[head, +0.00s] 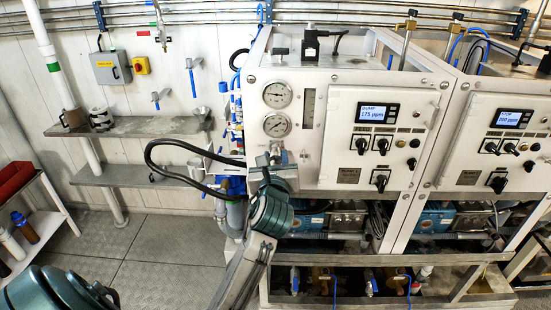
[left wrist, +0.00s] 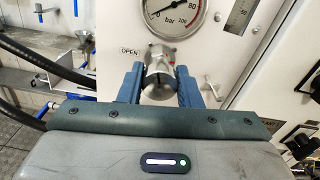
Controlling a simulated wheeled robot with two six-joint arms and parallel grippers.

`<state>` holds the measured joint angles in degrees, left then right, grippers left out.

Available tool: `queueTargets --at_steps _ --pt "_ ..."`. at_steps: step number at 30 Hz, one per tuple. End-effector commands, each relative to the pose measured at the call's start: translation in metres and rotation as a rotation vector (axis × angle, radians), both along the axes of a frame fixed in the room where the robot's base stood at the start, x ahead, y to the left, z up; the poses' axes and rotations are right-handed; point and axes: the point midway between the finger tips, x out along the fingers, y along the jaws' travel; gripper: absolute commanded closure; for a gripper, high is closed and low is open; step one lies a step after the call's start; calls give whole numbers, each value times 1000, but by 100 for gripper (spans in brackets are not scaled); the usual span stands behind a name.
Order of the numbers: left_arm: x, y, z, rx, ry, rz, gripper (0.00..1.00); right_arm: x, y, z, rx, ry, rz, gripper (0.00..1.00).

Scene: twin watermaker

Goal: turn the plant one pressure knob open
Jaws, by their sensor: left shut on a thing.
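The plant one pressure knob (left wrist: 158,66) is a silver metal knob on the white panel, below a round bar gauge (left wrist: 163,12). An "OPEN" label (left wrist: 130,51) with an arrow is at its upper left. My left gripper (left wrist: 158,82) has its two blue fingers on either side of the knob and is shut on it. In the head view my left gripper (head: 277,160) reaches up to the panel under the two gauges (head: 277,110) and hides most of the knob. My right gripper is not in view.
Plant one's panel has a display (head: 377,112) reading 175 ppm and several black switches (head: 382,145). A second similar panel (head: 480,130) stands to the right. A black hose (head: 150,160) loops left of my gripper. Steel shelves (head: 130,128) hang on the left wall.

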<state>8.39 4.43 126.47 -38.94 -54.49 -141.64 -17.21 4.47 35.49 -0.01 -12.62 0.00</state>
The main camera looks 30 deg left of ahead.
Motion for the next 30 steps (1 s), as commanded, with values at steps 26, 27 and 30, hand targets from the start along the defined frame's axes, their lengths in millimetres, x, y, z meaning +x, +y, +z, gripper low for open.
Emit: queueTargets --at_steps 26,27,30 --pt "0 0 -1 -630 -384 -2 92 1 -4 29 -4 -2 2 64" --pt "0 0 -1 -663 -404 -2 92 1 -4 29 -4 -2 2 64" --pt "0 0 -1 -744 -454 -2 92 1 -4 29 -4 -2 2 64"
